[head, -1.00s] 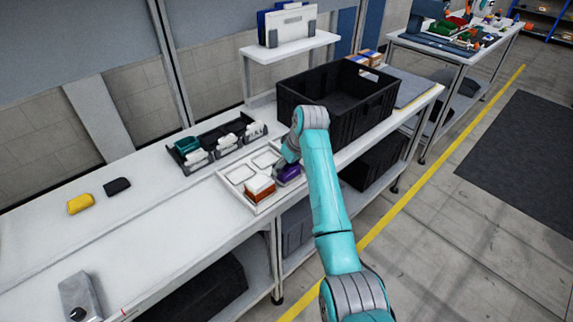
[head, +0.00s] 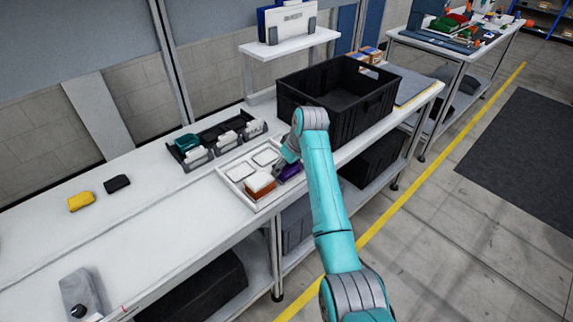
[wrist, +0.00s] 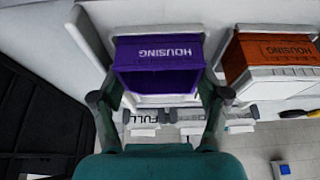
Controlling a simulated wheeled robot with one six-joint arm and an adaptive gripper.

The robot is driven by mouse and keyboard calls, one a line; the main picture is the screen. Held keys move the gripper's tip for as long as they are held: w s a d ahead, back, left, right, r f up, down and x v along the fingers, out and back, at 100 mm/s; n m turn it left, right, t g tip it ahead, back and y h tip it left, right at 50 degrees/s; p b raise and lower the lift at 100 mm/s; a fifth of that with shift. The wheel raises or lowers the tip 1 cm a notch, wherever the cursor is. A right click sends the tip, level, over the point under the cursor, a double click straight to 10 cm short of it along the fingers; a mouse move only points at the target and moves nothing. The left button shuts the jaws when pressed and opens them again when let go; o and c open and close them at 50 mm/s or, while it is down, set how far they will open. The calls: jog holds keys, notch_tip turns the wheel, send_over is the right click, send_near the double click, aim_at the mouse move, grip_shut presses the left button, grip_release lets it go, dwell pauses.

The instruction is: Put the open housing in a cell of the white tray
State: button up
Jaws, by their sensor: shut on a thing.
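The purple open housing (wrist: 157,65), marked HOUSING, is between the two fingers of my gripper (wrist: 160,104) in the wrist view. My gripper is shut on it. In the head view the purple housing (head: 290,172) shows at the front right cell of the white tray (head: 233,188), partly hidden by my arm. I cannot tell whether it touches the cell floor. An orange housing (head: 261,190) with a white part on top sits in the front left cell; it also shows in the wrist view (wrist: 268,55). The two rear cells look empty.
A large black crate (head: 372,113) stands right of the tray. A dark rack (head: 197,159) with a green part and several white parts stands behind it. A yellow piece (head: 81,201) and a black piece (head: 117,184) lie at left. The bench between is clear.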

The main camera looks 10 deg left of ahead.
jog(key=o, duration=1.2)
jog(key=shift+r, duration=0.1)
jog(key=v, duration=1.1)
jog(key=shift+r, duration=0.4)
jog(key=shift+s+d, duration=0.1)
jog(key=shift+d, duration=0.1)
